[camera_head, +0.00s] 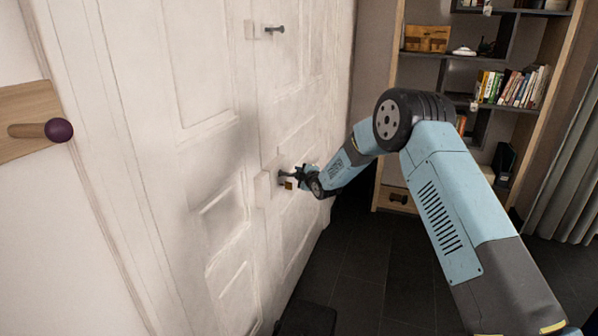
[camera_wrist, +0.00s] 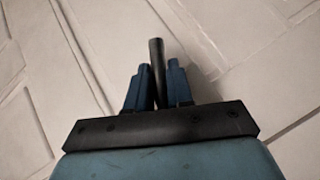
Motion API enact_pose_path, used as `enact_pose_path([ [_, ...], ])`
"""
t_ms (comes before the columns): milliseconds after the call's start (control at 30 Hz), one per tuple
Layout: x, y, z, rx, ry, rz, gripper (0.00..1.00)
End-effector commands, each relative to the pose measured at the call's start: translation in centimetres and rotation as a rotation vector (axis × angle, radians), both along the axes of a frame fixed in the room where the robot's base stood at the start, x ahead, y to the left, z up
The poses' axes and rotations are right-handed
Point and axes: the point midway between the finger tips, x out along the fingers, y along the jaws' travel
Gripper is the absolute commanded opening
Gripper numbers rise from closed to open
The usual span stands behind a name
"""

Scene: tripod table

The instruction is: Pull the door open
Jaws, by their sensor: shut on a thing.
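The white panelled door (camera_head: 205,120) stands to the left in the head view, and its panels also fill the background of the wrist view (camera_wrist: 60,60). A dark handle (camera_head: 284,174) sticks out from a small block low on the door. My gripper (camera_head: 301,175) is at this handle. In the wrist view, the two blue fingers of my gripper (camera_wrist: 158,85) are shut on the dark round bar of the handle (camera_wrist: 157,56), which stands up between them. A second metal knob or handle (camera_head: 274,29) sits higher on the door, away from my gripper.
A wooden rack (camera_head: 27,117) with a purple-tipped peg (camera_head: 58,130) is on the wall at left. A bookshelf (camera_head: 385,100) stands behind my arm at right, with a grey curtain (camera_head: 575,170) beside it. Dark floor (camera_head: 345,265) is open below the arm. A dark mat (camera_head: 305,320) lies near the door.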

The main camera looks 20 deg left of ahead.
Motion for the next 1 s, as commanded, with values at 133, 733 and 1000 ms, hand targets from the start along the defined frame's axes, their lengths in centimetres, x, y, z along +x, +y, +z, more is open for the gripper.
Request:
enact_pose_path([
  [133,-0.2,-0.1,-0.7,0.009,0.11,-0.001,0.0],
  [733,-1.0,0.0,-2.0,0.029,0.336,-0.001,0.0],
  [1000,-1.0,0.0,-2.0,0.029,0.339,-0.001,0.0],
])
